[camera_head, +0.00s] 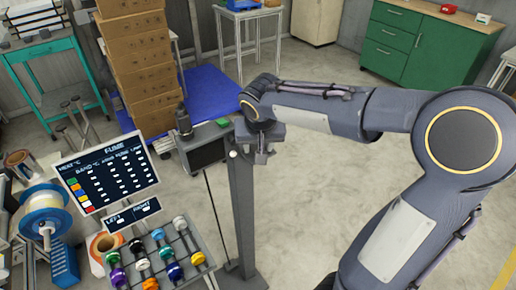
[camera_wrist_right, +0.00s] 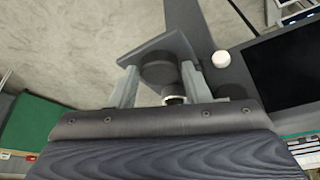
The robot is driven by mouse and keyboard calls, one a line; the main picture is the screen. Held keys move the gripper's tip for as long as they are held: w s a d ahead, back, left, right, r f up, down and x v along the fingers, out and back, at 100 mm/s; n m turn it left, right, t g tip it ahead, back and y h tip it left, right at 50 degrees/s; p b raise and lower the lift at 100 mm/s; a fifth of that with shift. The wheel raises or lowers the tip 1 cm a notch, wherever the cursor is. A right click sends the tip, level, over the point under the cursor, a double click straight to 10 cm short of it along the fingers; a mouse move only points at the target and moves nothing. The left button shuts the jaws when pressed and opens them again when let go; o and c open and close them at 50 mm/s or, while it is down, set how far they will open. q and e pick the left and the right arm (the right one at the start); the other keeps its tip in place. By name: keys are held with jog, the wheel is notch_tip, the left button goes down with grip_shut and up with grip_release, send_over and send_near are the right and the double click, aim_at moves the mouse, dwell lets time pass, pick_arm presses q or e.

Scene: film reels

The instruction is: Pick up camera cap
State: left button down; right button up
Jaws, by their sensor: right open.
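A dark round piece (camera_wrist_right: 158,66), which looks like the camera cap, shows in the right wrist view on a grey plate. A smaller dark cylinder with a silvery ring (camera_wrist_right: 175,97) is just nearer to me. My right gripper (camera_wrist_right: 160,86) is open, with one finger on each side of these parts; I cannot tell whether a finger touches them. In the head view my right gripper (camera_head: 263,153) points down at the top of a grey post (camera_head: 243,200) and hides the cap there. My left gripper is not in view.
A dark screen box (camera_head: 205,152) with a black cylinder (camera_head: 183,120) on top adjoins the post. A white knob (camera_wrist_right: 221,59) sits beside the gripper. A display board (camera_head: 108,172) and a rack of coloured spools (camera_head: 160,255) stand left. Open floor (camera_head: 320,200) lies right.

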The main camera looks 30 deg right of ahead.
jog(key=shift+r, duration=0.1)
jog(key=c, duration=0.6)
